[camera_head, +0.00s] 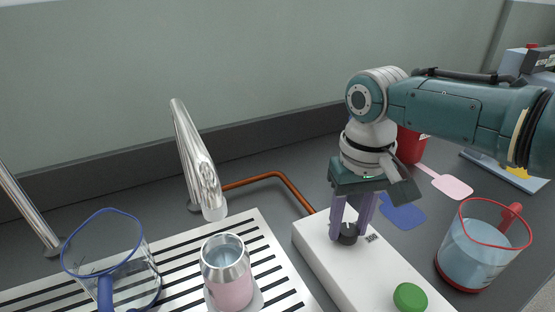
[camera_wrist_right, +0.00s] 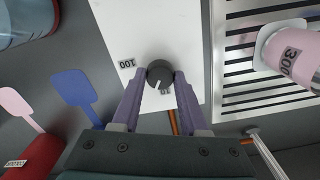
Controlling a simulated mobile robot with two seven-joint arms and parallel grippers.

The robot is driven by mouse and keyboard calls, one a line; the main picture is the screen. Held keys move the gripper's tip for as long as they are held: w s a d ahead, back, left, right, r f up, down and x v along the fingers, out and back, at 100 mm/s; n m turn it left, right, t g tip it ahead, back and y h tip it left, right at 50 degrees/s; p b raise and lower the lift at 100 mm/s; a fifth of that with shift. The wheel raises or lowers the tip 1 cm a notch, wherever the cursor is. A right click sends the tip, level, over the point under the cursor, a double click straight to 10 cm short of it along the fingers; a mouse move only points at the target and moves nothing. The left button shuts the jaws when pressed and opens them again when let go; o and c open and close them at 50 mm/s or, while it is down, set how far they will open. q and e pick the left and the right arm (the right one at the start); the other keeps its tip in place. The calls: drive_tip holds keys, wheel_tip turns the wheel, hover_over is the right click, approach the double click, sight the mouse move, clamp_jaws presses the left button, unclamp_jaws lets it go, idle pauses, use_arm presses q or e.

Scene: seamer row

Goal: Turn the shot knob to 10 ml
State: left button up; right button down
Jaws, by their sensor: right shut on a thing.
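The shot knob (camera_head: 348,234) is a small dark knob on top of a white box (camera_head: 325,262). It also shows in the right wrist view (camera_wrist_right: 159,73), with a pale pointer line on its face. My right gripper (camera_wrist_right: 158,80) has its two purple fingers closed on the knob's sides, pointing down in the head view (camera_head: 349,225). Another small mark by the knob is too small to read. My left gripper is not in view.
A green button (camera_head: 409,297) is at the box's front. A red-rimmed jug (camera_head: 476,252) stands right, a blue-rimmed jug (camera_head: 112,262) left. A pink cup (camera_head: 230,287) stands on the slatted tray (camera_head: 262,235) under a metal spout (camera_head: 196,155). A copper pipe (camera_head: 270,176) runs behind.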

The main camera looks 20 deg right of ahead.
sight(348, 229)
drive_tip(key=n, duration=0.4)
drive_tip(key=shift+p, duration=0.3)
drive_tip(key=shift+n, duration=1.2)
drive_tip(key=shift+c, duration=2.2)
unclamp_jaws()
drive_tip(key=shift+r, duration=0.1)
wheel_tip(348, 229, up, 10)
drive_tip(key=p, duration=0.4)
